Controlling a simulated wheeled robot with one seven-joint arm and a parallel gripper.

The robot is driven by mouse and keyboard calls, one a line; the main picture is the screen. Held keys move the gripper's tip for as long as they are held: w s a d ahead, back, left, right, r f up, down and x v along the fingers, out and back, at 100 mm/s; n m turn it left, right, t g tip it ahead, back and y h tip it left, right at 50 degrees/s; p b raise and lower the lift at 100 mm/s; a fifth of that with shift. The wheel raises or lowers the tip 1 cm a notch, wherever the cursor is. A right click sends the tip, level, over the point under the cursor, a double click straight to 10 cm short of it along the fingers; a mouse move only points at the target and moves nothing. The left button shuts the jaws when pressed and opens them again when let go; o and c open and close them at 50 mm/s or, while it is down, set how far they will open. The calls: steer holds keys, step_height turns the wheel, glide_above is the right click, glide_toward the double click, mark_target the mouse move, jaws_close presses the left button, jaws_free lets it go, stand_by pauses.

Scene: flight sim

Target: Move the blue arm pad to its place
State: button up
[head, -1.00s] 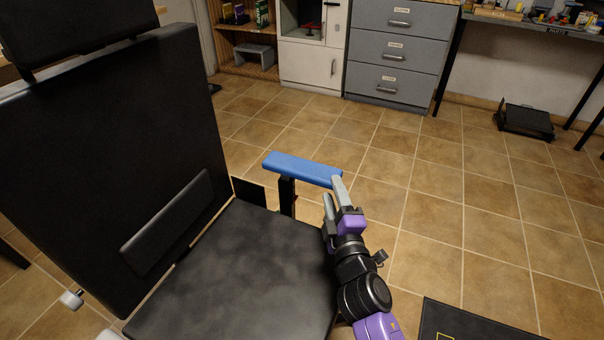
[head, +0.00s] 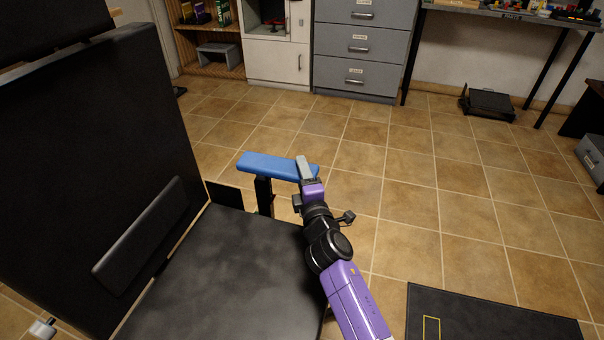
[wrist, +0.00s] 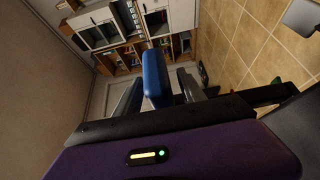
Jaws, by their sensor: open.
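The blue arm pad (head: 265,166) lies about level on top of a black post (head: 264,195) beside the black chair seat (head: 215,270). My gripper (head: 302,180) is at the pad's right end in the head view, overlapping that end. The gripper is open. In the wrist view the blue arm pad (wrist: 155,75) shows end-on between the two grey fingers, with a gap to the right finger. I cannot tell whether the left finger touches it. The pad's far right end is partly hidden by a finger in the head view.
The black backrest (head: 90,150) stands at the left. A black mat (head: 490,315) lies on the floor at the lower right. Grey drawers (head: 360,45) and a workbench (head: 510,14) stand at the back. The tiled floor between is clear.

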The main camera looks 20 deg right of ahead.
steer(key=shift+w, duration=0.1)
jaws_close()
stand_by(1.4)
